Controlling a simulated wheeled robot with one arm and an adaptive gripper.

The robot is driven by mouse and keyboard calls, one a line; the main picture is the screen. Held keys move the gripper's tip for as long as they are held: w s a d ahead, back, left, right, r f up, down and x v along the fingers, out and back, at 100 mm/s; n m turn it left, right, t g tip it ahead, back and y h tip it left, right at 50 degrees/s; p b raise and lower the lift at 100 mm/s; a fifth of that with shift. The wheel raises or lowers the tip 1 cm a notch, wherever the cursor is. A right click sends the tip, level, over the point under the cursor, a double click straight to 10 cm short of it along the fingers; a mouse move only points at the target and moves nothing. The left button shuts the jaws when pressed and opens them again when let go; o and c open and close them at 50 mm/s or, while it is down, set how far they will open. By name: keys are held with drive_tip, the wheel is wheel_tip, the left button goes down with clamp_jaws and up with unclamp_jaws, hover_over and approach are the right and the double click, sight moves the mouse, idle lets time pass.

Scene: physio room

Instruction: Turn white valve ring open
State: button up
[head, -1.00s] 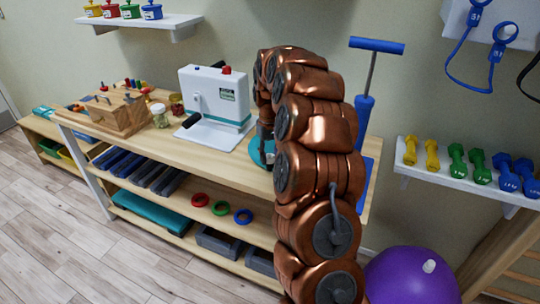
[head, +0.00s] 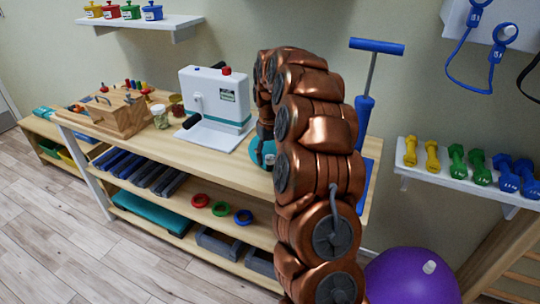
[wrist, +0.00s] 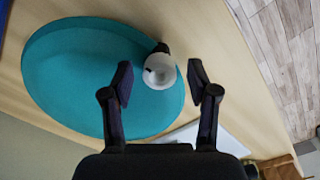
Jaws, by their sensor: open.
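The white valve ring (wrist: 159,71) sits on a teal round cushion (wrist: 75,75) in the wrist view, near the cushion's right side. A small black piece shows at its upper edge. My gripper (wrist: 160,78) is open, with one dark finger on each side of the white ring and visible gaps between. I cannot tell the height of the fingertips over the cushion. In the head view only a small part of the teal cushion (head: 254,151) shows on the bench, and my copper arm hides the rest and the valve.
The wooden bench (head: 165,140) also carries a white machine (head: 215,95), a jar (head: 160,117) and a wooden peg box (head: 118,115). A blue-handled pump (head: 365,110) stands behind my arm. A purple ball (head: 410,278) is at the lower right.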

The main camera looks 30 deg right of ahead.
drive_tip(key=shift+r, duration=0.1)
wheel_tip(320, 180, up, 12)
idle(0.5)
drive_tip(key=shift+a, duration=0.1)
